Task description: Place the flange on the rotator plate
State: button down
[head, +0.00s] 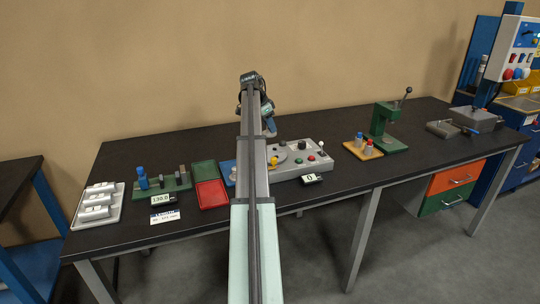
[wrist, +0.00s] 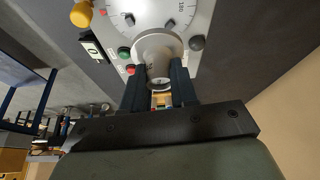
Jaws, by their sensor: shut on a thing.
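In the wrist view my gripper (wrist: 158,74) is shut on the flange (wrist: 157,46), a grey part with a round disc and a narrower tube between my two dark fingers. The rotator plate (wrist: 150,12), a pale disc with degree marks, lies behind the flange and is partly covered by it. I cannot tell whether the flange touches the plate. In the head view my gripper (head: 270,128) is above the rotator unit (head: 306,162), and the flange is not clearly seen there. The plate (head: 281,157) is partly hidden by my arm.
The unit carries a yellow knob (wrist: 81,14), a green button (wrist: 124,53), a red button (wrist: 130,69) and a dark ball knob (wrist: 197,43). A small display (head: 311,178) stands in front. Red and green trays (head: 212,194) are left; a green press (head: 384,125) is right.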

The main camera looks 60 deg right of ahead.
jog(key=shift+s+d+r, duration=0.2)
jog(key=shift+s+r, duration=0.35)
jog(key=shift+s, duration=0.05)
jog(key=shift+w+a+n, duration=0.15)
jog(key=shift+w+n, duration=0.05)
jog(key=shift+n, duration=0.2)
jog(key=shift+f+n+t, duration=0.2)
jog(key=shift+n+t, duration=0.2)
jog(key=shift+n, duration=0.2)
jog(key=shift+w+f, duration=0.1)
jog(key=shift+f, duration=4.75)
jog(key=shift+f, duration=0.15)
jog(key=c, duration=0.9)
grip_release()
jog(key=v, duration=1.2)
jog(key=shift+a, duration=0.1)
